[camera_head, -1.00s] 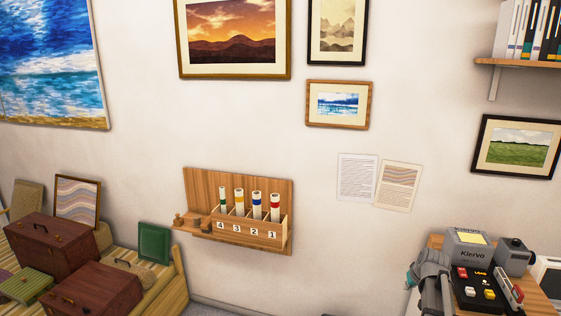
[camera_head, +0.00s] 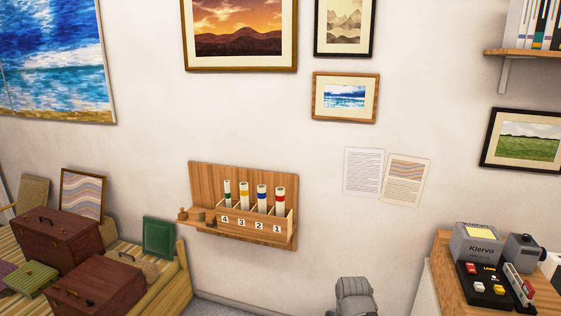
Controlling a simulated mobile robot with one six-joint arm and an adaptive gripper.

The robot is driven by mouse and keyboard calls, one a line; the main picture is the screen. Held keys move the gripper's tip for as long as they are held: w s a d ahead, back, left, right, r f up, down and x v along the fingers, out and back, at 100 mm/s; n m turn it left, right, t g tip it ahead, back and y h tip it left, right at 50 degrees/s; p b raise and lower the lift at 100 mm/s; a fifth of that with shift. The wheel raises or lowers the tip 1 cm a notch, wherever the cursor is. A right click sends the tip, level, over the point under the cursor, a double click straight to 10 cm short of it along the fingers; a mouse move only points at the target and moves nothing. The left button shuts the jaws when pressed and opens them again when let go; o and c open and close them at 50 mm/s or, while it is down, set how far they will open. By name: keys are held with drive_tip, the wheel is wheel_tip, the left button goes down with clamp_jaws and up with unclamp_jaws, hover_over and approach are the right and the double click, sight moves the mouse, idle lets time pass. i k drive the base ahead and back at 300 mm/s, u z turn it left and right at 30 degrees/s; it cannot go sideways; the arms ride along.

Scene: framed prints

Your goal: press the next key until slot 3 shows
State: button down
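The wooden wall rack (camera_head: 238,174) has slots numbered 4, 3, 2, 1 from left to right, each holding a rolled tube. The tube in slot 3 (camera_head: 243,192) has a yellow band. A grey part of my arm shows at the bottom edge, left of the device; my gripper's fingers are not visible.
The wooden stand top (camera_head: 443,262) has a grey unit (camera_head: 522,250) beside the device. Framed prints and two paper sheets hang on the wall.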

sight(499, 289)
drive_tip(key=z, duration=1.25)
